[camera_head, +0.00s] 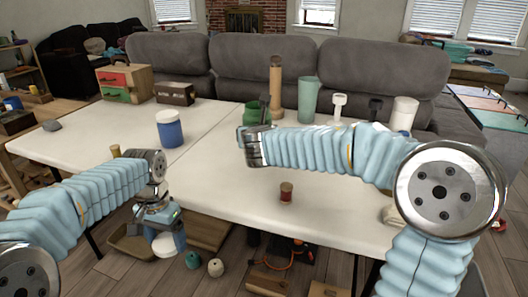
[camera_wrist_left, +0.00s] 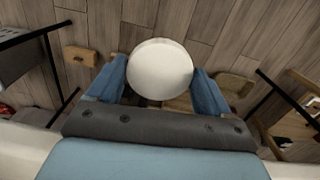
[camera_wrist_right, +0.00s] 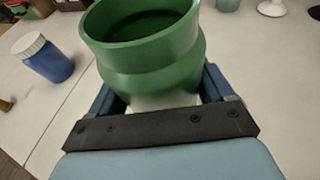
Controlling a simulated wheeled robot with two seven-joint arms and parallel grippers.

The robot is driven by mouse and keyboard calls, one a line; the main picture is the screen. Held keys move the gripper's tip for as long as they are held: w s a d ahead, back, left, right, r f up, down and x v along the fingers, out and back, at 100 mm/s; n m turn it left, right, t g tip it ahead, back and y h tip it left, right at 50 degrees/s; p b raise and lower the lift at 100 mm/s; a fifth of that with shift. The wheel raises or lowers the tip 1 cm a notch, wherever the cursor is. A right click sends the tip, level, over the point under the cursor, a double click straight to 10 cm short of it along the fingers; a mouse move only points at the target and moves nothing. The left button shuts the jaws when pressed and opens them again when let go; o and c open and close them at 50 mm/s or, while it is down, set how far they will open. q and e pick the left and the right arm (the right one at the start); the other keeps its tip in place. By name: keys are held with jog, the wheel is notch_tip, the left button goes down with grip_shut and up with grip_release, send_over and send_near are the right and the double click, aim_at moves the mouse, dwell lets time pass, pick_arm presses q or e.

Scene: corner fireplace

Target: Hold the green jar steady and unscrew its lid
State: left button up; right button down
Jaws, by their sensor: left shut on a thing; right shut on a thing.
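The green jar (camera_wrist_right: 150,65) has its mouth open and no lid on it. It is upright over the white table, and in the head view it shows partly (camera_head: 253,110) behind my right gripper (camera_head: 253,138). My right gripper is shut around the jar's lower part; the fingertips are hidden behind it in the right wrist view. My left gripper (camera_head: 163,232) is shut on a white round lid (camera_wrist_left: 160,68), low in front of the table and well apart from the jar. In the head view the lid (camera_head: 163,245) shows between the fingers.
A blue jar with a white lid (camera_head: 169,131) stands on the table (camera_head: 215,180). A small brown jar (camera_head: 286,192) stands near the front edge. A wooden cylinder (camera_head: 276,90), a teal cup (camera_head: 307,100) and a white canister (camera_head: 402,114) stand at the back. Yarn balls (camera_head: 215,267) lie below.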

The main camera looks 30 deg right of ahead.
jog(key=d+f, duration=0.1)
jog(key=w+d+f, duration=0.1)
jog(key=f, duration=0.1)
jog(key=w+d+f, duration=0.1)
jog(key=shift+f, duration=0.25)
jog(key=f, duration=0.3)
jog(key=shift+w+d+f, duration=0.15)
jog(key=shift+d+f, duration=0.1)
jog(key=shift+f, duration=0.15)
jog(key=shift+f, duration=0.2)
grip_release()
